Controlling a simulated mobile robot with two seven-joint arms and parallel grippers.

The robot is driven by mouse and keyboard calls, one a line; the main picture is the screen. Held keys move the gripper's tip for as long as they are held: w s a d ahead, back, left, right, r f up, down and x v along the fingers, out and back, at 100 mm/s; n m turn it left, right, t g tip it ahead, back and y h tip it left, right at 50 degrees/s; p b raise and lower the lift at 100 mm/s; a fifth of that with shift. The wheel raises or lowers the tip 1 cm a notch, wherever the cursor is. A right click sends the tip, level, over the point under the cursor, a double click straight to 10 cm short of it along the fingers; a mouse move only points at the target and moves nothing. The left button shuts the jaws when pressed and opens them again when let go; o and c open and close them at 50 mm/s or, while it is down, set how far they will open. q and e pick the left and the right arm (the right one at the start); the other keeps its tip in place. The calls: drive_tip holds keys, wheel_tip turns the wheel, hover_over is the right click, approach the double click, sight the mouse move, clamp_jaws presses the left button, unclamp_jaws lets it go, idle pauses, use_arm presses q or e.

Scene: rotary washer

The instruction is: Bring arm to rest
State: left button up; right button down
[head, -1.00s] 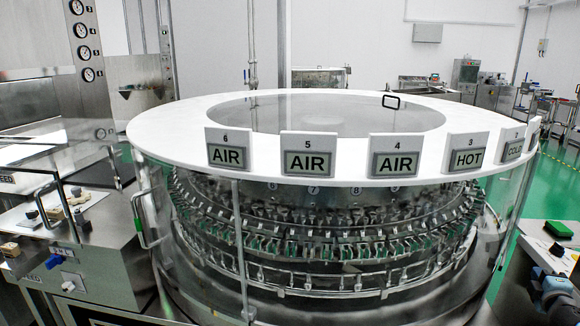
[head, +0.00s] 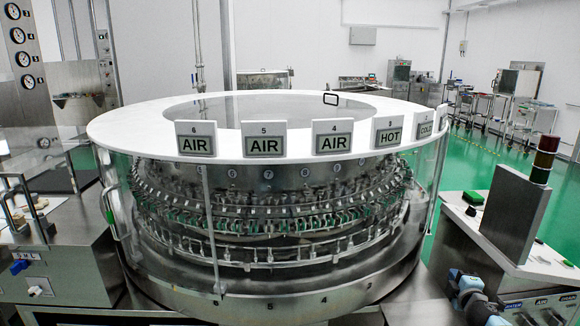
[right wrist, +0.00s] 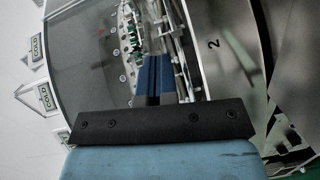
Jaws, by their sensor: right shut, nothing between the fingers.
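My right gripper (head: 456,276) shows low at the right in the head view, in front of the control console beside the washer. In the right wrist view its two blue fingers (right wrist: 155,78) lie together, shut and empty. They point toward the washer's clear guard, and I cannot tell the gap to it. The round rotary washer (head: 120,134) with its white ring top fills the middle of the head view. My left gripper is not in view.
A control console (head: 455,212) with a green button and a signal tower (head: 545,158) stands at the right. Another control box (head: 70,268) stands at the left. Green floor (head: 495,165) is open behind the right console. Carts (head: 500,110) stand farther back.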

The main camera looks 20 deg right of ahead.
drive_tip(key=s+a+f+m+g+y, duration=0.1)
drive_tip(key=s+a+f+y, duration=0.35)
drive_tip(key=a, duration=0.75)
drive_tip(key=s+a+f+g+y, duration=0.1)
drive_tip(key=s+a+f+y, duration=0.1)
drive_tip(key=s+a+f, duration=0.7)
drive_tip(key=s+a+r+m+g+y, duration=0.1)
drive_tip(key=s+a+g+y, duration=0.1)
drive_tip(key=s+a, duration=0.55)
drive_tip(key=s+a+m+g+y, duration=0.15)
drive_tip(key=s+a, duration=0.35)
drive_tip(key=a, duration=0.6)
drive_tip(key=w+a+r+m+t+y, duration=0.15)
drive_tip(key=a+m, duration=0.35)
drive_tip(key=a, duration=0.6)
use_arm(q)
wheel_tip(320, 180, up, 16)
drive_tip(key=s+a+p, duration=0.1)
drive_tip(key=p, duration=2.1)
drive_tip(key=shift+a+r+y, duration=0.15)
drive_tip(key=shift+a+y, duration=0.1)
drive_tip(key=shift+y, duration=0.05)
use_arm(e)
wheel_tip(320, 180, up, 17)
drive_tip(key=d, duration=0.1)
drive_tip(key=shift+s+d+h, duration=0.35)
drive_tip(key=shift+s+h, duration=0.05)
drive_tip(key=shift+h, duration=0.05)
